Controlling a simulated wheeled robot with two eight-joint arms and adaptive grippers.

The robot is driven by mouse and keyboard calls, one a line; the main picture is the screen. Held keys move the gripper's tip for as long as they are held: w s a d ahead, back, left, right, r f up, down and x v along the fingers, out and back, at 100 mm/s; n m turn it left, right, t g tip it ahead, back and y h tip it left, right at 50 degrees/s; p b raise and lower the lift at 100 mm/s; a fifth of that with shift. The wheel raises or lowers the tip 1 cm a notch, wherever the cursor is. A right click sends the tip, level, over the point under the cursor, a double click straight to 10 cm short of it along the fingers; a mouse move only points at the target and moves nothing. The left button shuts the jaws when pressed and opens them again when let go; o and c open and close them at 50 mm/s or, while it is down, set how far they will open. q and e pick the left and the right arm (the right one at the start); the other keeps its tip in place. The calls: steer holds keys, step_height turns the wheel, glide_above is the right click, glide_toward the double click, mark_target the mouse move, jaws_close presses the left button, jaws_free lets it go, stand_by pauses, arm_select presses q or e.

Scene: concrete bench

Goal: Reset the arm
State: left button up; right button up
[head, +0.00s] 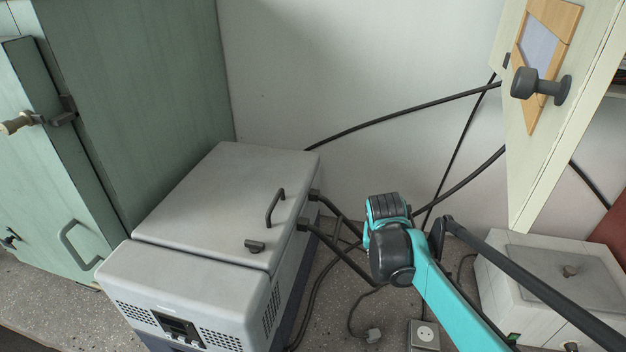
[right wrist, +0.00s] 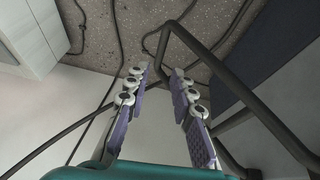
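My right arm (head: 430,285), teal with a dark joint, comes in from the lower right in the head view. It hangs over the floor between the grey cooler box and the small white box; its fingers are hidden there. In the right wrist view my right gripper (right wrist: 158,76) is open, with two purple-padded fingers apart and nothing held between them. A bent black tube (right wrist: 166,42) shows beyond the fingertips; I cannot tell how far from them it is. My left gripper is not in view.
The grey cooler box (head: 215,205) has a closed lid and black tubes (head: 345,255) on its right side. A green cabinet (head: 140,100) stands at left. A pale door (head: 545,130) with a dark knob hangs at upper right. A white box (head: 550,275), cables and a socket (head: 424,335) lie near the arm.

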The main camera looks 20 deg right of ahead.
steer(key=s+a+n+t+y, duration=0.1)
steer(key=s+a+n+t, duration=0.1)
steer(key=a, duration=0.8)
steer(key=s+a+n+t+y, duration=0.1)
steer(key=s+a+n, duration=0.4)
steer(key=a, duration=0.5)
steer(key=shift+s+a+f+t+y, duration=0.3)
steer(key=shift+a+t+y, duration=0.1)
steer(key=shift+y, duration=0.3)
